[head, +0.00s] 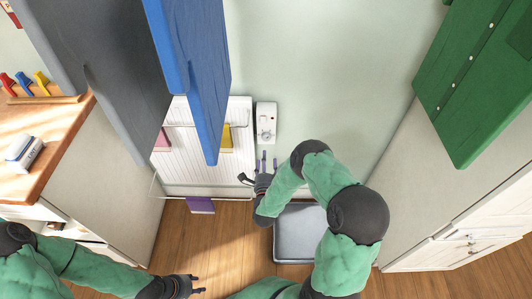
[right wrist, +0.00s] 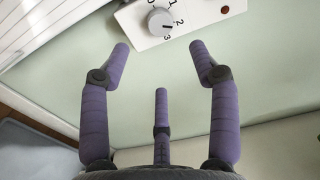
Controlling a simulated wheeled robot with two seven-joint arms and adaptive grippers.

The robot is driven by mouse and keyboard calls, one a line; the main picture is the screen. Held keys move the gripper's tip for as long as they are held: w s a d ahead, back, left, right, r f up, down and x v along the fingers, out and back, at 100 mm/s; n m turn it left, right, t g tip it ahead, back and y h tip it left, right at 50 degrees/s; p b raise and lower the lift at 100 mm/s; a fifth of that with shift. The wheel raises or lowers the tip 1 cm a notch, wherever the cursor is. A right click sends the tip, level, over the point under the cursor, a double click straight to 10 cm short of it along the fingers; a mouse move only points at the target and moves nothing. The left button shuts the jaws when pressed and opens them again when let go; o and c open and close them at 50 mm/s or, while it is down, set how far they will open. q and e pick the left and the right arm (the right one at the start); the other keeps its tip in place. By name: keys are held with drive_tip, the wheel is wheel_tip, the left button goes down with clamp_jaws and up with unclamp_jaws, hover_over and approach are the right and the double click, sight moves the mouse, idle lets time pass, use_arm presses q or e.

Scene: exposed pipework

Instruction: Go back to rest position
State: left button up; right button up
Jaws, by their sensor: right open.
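My right gripper (head: 267,161) is in front of the pale wall, just below a white control box (head: 266,122) with a round dial. In the right wrist view its purple fingers (right wrist: 159,55) are spread, with nothing between them.
A white radiator (head: 240,108) with coloured cloths is left of the box. A grey tray (head: 300,235) lies on the floor under my right arm. A wooden counter (head: 50,125) is at left.

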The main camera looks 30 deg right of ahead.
drive_tip(key=shift+s+a, duration=0.3)
drive_tip(key=shift+s, duration=0.25)
drive_tip(key=s+a+f+n+g+y+p, duration=0.2)
drive_tip(key=s+a+f+n+g+y, duration=0.1)
drive_tip(key=a+f+n+y, duration=0.25)
drive_tip(key=s+a+f+n+g+y+p, duration=0.2)
drive_tip(key=a+n+g+y+p, duration=0.15)
drive_tip(key=a+n, duration=0.35)
drive_tip(key=s+a+r+n+g+y+p, duration=0.1)
drive_tip(key=s+a+n+g, duration=0.3)
drive_tip(key=s, duration=0.5)
drive_tip(key=s+a+r+n+g+y+p, duration=0.1)
drive_tip(key=s+a+n+g+y, duration=0.2)
drive_tip(key=s+a, duration=0.3)
drive_tip(key=s+g, duration=0.1)
drive_tip(key=s, duration=0.3)
drive_tip(key=shift+n+y, duration=0.3)
drive_tip(key=shift+n, duration=0.05)
